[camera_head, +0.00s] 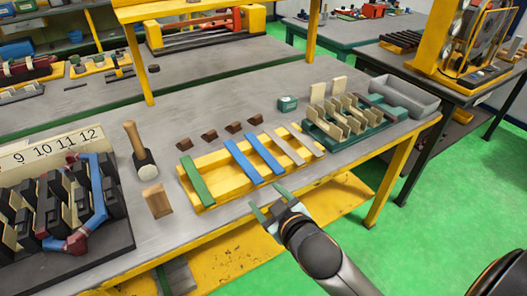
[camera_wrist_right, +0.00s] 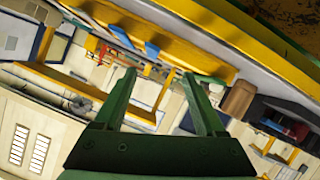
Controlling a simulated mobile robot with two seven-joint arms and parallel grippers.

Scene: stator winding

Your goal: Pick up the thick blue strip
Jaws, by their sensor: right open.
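Two blue strips lie side by side across a yellow tray (camera_head: 213,196) on the grey bench, the left blue strip (camera_head: 242,162) and the right blue strip (camera_head: 266,154). I cannot tell for sure which is the thick one. Both blue strips also show near the top of the right wrist view (camera_wrist_right: 121,37) (camera_wrist_right: 152,50). My right gripper (camera_head: 270,203) is open and empty, in front of the tray's near edge and apart from the strips. Its two green fingers spread wide in the right wrist view (camera_wrist_right: 160,77). My left gripper is not in view.
A green strip (camera_head: 196,181) and tan strips (camera_head: 291,147) lie on the same tray. Brown blocks (camera_head: 209,136) stand behind it. A mallet (camera_head: 140,150), a wooden block (camera_head: 157,201) and a black stator (camera_head: 45,215) are left. A green rack (camera_head: 345,130) with tan pieces is right.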

